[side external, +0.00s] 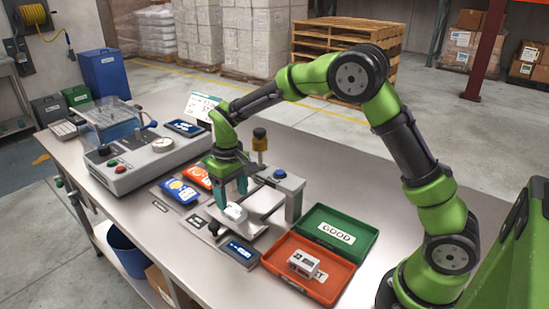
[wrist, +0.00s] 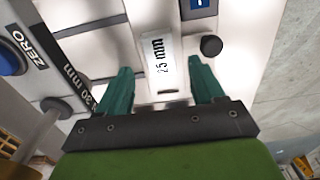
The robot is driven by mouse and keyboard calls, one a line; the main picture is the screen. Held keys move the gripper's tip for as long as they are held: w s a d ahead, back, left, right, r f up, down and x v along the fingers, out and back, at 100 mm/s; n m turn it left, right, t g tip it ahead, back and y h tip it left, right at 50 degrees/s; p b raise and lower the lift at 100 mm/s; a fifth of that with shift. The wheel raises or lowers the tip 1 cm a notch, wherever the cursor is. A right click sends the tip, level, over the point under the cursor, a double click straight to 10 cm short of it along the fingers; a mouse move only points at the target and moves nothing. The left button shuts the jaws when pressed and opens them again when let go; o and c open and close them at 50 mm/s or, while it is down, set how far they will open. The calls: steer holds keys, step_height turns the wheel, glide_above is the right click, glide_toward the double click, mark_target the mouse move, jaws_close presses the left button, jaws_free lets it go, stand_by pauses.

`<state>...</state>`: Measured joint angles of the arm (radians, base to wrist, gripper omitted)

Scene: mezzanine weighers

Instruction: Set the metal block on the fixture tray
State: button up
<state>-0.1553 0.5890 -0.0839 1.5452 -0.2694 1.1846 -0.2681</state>
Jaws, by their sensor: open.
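My gripper (side external: 230,189) points down over the bench with its teal fingers apart. Below the fingertips, a small pale block (side external: 235,213) sits at the grey measuring fixture (side external: 291,184). In the wrist view a pale block marked "25 mm" (wrist: 160,56) lies between and beyond the open fingers (wrist: 158,68); contact cannot be told. Another small metallic-looking block (side external: 303,263) with a dark-marked label sits in the red tray. Which part is the fixture tray is not clear; the fingers and wrist hide part of the fixture.
The red tray (side external: 325,288) and green "GOOD" tray (side external: 359,243) stand right of the fixture. Blue (side external: 179,191) and orange (side external: 197,176) packets lie to its left. A grey instrument (side external: 140,163) with a gauge stands further left. Bare bench lies behind the green tray.

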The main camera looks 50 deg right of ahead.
mark_target(234, 210)
step_height(234, 210, up, 7)
steer(key=s+d+r+m+t+y, duration=0.1)
steer(key=s+r+m+t, duration=0.15)
steer(key=s+r, duration=0.8)
steer(key=s+f+m+t+y, duration=0.1)
steer(key=s+t, duration=0.3)
steer(key=s, duration=0.9)
steer(key=shift+f+t, duration=0.35)
steer(key=shift+f, duration=0.05)
steer(key=shift+d+m, duration=0.1)
steer(key=shift+m, duration=0.15)
